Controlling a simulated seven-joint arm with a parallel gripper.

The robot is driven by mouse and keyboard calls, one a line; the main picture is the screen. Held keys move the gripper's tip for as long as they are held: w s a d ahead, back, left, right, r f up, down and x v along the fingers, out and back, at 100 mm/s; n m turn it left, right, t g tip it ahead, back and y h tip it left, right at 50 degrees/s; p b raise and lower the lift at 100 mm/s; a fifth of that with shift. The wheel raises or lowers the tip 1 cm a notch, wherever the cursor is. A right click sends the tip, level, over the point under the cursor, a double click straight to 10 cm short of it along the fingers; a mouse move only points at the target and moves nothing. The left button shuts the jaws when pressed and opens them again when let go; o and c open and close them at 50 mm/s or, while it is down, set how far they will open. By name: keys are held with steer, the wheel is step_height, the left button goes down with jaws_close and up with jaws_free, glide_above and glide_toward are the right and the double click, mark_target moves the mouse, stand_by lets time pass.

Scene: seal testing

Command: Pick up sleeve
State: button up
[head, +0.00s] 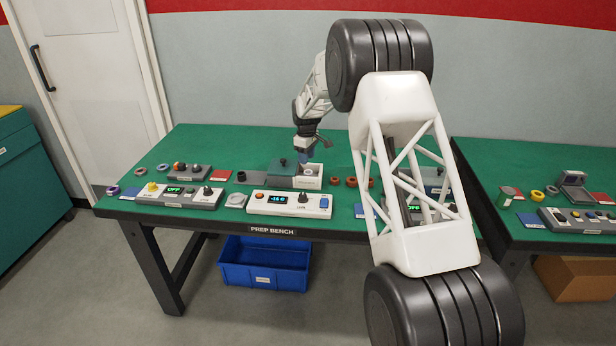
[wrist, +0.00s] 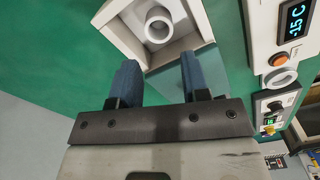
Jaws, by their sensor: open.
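A pale sleeve (wrist: 150,25), a short hollow tube, stands upright inside a small white open box in the wrist view. In the head view the white box (head: 318,170) is at the middle of the green bench, and the sleeve (head: 309,172) shows small inside it. My gripper (wrist: 155,80) has two blue fingers, spread apart and empty. The sleeve lies beyond the fingertips, roughly in line with the gap, not between them. In the head view my gripper (head: 303,157) hangs just over the box.
A white controller with a lit display (head: 290,204) stands in front of the box. A grey lid with a knob (head: 283,168) is at the box's left. Several rings and small control boxes lie around. My own arm hides the bench's right part.

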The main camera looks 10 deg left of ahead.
mark_target(307, 172)
steer(key=shift+f, duration=1.3)
steer(key=shift+d+f, duration=0.1)
steer(key=shift+f, duration=2.5)
steer(key=c, duration=0.7)
steer(key=shift+o, duration=0.2)
steer(key=shift+r, duration=0.15)
